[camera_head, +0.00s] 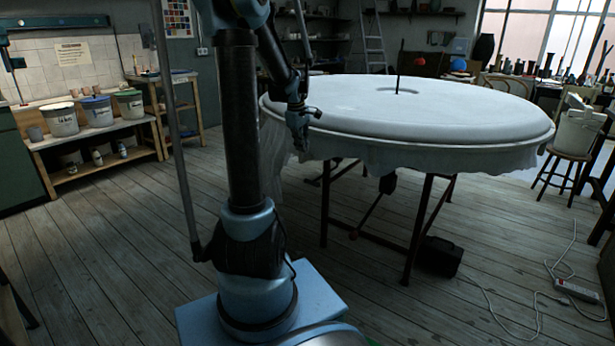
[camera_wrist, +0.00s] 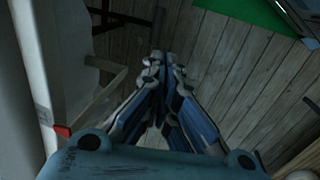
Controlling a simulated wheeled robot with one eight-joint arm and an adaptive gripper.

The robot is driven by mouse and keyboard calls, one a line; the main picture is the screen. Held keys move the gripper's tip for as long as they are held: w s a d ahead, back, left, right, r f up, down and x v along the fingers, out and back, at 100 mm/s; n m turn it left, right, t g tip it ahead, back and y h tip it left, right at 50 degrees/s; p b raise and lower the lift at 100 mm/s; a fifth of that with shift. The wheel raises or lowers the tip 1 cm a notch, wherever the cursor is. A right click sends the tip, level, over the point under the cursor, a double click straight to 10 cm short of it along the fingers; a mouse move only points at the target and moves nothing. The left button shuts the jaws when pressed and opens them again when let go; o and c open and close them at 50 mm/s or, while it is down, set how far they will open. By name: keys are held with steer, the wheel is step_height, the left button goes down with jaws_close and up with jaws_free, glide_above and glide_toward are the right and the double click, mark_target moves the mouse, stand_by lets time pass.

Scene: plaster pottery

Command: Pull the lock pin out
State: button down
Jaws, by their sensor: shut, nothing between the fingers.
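My gripper (camera_wrist: 166,56) is shut and empty in the wrist view, its fingers pointing toward the floor beside the table. In the head view my gripper (camera_head: 301,146) hangs at the left edge of the round white table (camera_head: 460,115). A small red piece (camera_wrist: 62,131) shows left of the fingers in the wrist view, by the pale table edge, apart from the fingertips. I cannot tell whether either is the lock pin.
Dark table legs (camera_head: 418,228) and a dark box (camera_head: 440,257) stand below the tabletop. A thin dark rod (camera_head: 398,66) rises from its middle. A shelf with buckets (camera_head: 97,111) is at left. A power strip (camera_head: 575,291) lies at right. The wooden floor at left is clear.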

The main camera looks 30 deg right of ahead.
mark_target(308, 181)
steer(key=d+f, duration=0.1)
steer(key=f, duration=0.3)
steer(key=d+f, duration=0.1)
steer(key=f, duration=0.4)
steer(key=w+d+f, duration=0.1)
steer(key=f, duration=0.4)
steer(key=shift+d, duration=0.4)
